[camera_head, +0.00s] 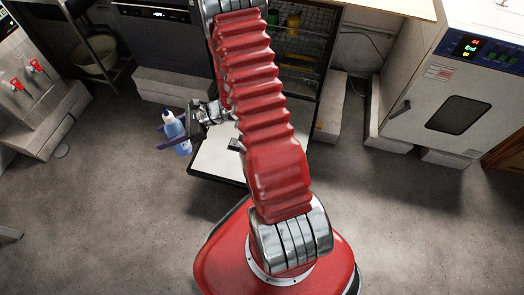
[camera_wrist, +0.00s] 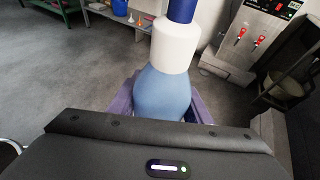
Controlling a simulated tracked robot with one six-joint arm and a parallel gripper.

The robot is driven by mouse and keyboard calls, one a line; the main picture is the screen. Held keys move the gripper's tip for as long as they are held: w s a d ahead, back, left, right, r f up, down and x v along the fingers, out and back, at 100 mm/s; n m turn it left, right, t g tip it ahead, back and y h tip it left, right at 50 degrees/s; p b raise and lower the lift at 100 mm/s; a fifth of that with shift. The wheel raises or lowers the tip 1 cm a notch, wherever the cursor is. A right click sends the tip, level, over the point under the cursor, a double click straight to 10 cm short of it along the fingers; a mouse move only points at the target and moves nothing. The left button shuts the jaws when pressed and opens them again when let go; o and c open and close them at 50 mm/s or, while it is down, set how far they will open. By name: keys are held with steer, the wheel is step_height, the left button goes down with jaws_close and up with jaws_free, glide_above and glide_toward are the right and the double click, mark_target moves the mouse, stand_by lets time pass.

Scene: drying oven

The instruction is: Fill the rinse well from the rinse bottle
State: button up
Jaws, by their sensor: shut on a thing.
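The rinse bottle, with a blue body, white collar and blue cap, is left of centre in the head view (camera_head: 182,145). It fills the upper middle of the wrist view (camera_wrist: 163,88), its top cut off by the picture edge. My gripper (camera_head: 174,136) is shut on the bottle's body. Its purple fingers show on either side of the bottle in the wrist view (camera_wrist: 160,103). The bottle is held near the left edge of a white, dark-edged panel. I cannot make out the rinse well in either view.
The low white panel (camera_head: 208,160) extends before an open dark cabinet with wire racks (camera_head: 300,60), partly behind my arm. A white oven (camera_head: 450,100) stands at right. A dispenser with red taps (camera_head: 28,75) stands at left.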

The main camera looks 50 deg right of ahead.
steer(key=shift+a, duration=0.25)
steer(key=w+d+f+m+t+h, duration=0.2)
steer(key=d+f+m+h, duration=0.2)
steer(key=d+f, duration=0.45)
steer(key=w+d+f+m+t+h, duration=0.3)
steer(key=d+f, duration=0.5)
steer(key=f, duration=0.1)
steer(key=s+d+f+m+h, duration=0.3)
steer(key=s+d+f+h, duration=0.1)
steer(key=f, duration=0.5)
steer(key=s+d+f+m+h, duration=0.4)
steer(key=s+d+f, duration=0.2)
steer(key=d+f, duration=0.2)
steer(key=shift+s+d+f, duration=0.4)
steer(key=shift+f, duration=0.4)
steer(key=shift+m, duration=0.3)
